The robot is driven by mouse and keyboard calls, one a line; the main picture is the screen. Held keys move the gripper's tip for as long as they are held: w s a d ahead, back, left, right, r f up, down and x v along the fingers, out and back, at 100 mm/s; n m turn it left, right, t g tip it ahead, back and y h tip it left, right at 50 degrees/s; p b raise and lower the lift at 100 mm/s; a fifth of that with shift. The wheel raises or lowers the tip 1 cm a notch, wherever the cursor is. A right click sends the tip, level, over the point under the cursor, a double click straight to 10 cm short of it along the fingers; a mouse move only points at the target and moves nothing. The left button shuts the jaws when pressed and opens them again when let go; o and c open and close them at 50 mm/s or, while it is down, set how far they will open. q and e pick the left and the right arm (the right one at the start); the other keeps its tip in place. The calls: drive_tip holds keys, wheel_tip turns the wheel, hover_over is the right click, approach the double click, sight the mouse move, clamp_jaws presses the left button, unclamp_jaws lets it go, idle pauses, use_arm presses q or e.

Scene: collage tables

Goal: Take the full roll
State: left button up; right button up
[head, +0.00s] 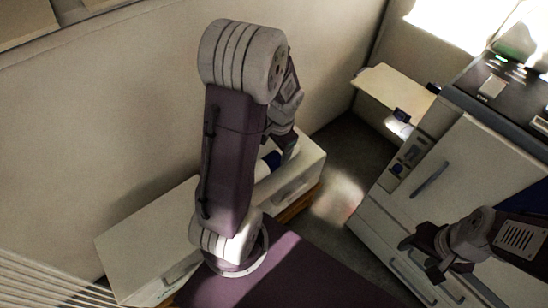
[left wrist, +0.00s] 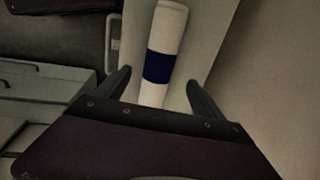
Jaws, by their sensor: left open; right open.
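A white roll with a dark blue band (left wrist: 160,67) lies on a pale surface in the left wrist view, pointing away between my left fingers. Part of it also shows in the head view, its blue band (head: 271,160) on top of the white cabinet. My left gripper (left wrist: 158,80) is open, one finger on each side of the roll, and not closed on it. The roll's near end is hidden behind the gripper body. In the head view my left arm hides much of the roll and cabinet. My right gripper (head: 419,262) is open and empty, in front of the large machine.
The white cabinet (head: 140,245) stands along the wall. A large pale machine (head: 455,165) with a dark top stands at the right. A pale flat panel (head: 393,90) extends at its far side. Dark floor (head: 340,150) shows between cabinet and machine.

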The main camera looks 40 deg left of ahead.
sight(273, 159)
use_arm(q)
drive_tip(key=f, duration=0.1)
drive_tip(key=f+b, duration=0.1)
drive_tip(key=f, duration=0.1)
drive_tip(key=shift+w+a+f, duration=0.1)
drive_tip(key=shift+a+f, duration=0.05)
drive_tip(key=shift+a, duration=0.05)
drive_tip(key=f+b, duration=0.2)
drive_tip(key=f, duration=0.1)
drive_tip(key=f+b, duration=0.1)
drive_tip(key=f, duration=0.1)
drive_tip(key=shift+a, duration=0.35)
drive_tip(key=shift+r, duration=0.1)
drive_tip(key=shift+c, duration=0.9)
drive_tip(key=c, duration=1.5)
use_arm(e)
wheel_tip(273, 159, down, 5)
drive_tip(key=shift+w+f, duration=0.1)
